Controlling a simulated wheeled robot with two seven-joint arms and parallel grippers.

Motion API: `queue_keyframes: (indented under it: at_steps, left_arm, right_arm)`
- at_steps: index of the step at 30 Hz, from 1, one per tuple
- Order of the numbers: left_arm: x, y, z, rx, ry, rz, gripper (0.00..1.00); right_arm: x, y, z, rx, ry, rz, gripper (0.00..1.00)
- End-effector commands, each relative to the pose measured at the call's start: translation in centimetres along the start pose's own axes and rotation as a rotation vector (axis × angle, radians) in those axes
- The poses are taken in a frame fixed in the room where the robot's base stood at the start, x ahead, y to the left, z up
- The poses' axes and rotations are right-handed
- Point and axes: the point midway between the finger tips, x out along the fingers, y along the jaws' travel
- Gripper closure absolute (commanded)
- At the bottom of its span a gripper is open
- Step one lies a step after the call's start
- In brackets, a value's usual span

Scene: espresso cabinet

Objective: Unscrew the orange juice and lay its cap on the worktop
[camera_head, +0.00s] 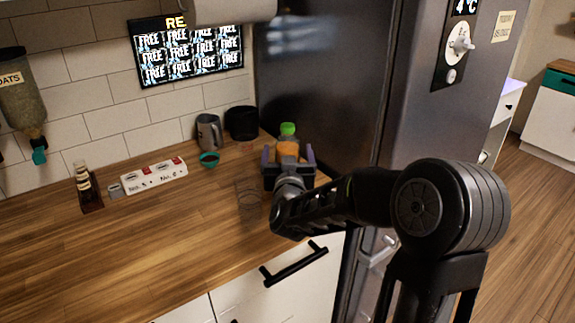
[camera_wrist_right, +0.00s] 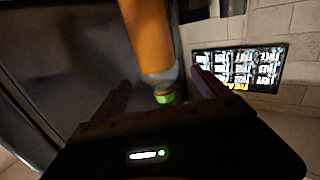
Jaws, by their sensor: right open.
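The orange juice bottle (camera_head: 288,149) stands upright near the worktop's right end, beside the fridge. Its green cap (camera_head: 288,129) is on top. My right gripper (camera_head: 288,160) is open, with one finger on each side of the bottle in the head view. The right wrist view is upside down: the orange body (camera_wrist_right: 148,35) and the green cap (camera_wrist_right: 164,94) show between the spread fingers (camera_wrist_right: 160,92). I cannot tell whether a finger touches the bottle. My arm hides the bottle's lower part in the head view. My left gripper is not in view.
A clear glass (camera_head: 249,198) stands on the worktop (camera_head: 150,240) left of my right gripper. Behind are a grey pitcher (camera_head: 209,131), a black container (camera_head: 241,123) and a teal ring (camera_head: 209,159). The fridge (camera_head: 335,90) closes off the right. The front-left worktop is bare.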

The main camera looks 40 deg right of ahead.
Motion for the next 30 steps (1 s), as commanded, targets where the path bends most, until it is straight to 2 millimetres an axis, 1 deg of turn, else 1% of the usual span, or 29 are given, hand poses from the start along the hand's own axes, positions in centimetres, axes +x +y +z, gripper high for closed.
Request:
queue_keyframes:
  at_steps: [2, 7, 9, 12, 15, 30]
  left_arm:
    - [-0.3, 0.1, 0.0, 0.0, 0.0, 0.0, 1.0]
    - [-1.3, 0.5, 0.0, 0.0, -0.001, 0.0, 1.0]
    - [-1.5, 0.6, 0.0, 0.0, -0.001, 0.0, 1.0]
    - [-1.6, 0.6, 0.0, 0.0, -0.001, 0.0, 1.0]
    - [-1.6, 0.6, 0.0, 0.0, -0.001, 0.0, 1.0]
    - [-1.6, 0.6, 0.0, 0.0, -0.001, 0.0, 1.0]
  right_arm:
    - [0.5, 0.1, -0.1, -0.001, -0.002, 0.001, 0.14]
    - [2.9, 0.1, -0.2, -0.002, -0.003, 0.001, 0.14]
    - [3.9, 0.1, -0.1, -0.001, -0.002, 0.002, 0.14]
    - [4.9, 0.1, -0.1, -0.001, -0.001, 0.0, 0.14]
    - [5.2, 0.1, 0.0, 0.0, 0.0, 0.0, 0.14]
    - [5.1, 0.1, 0.0, 0.0, 0.0, 0.0, 0.14]
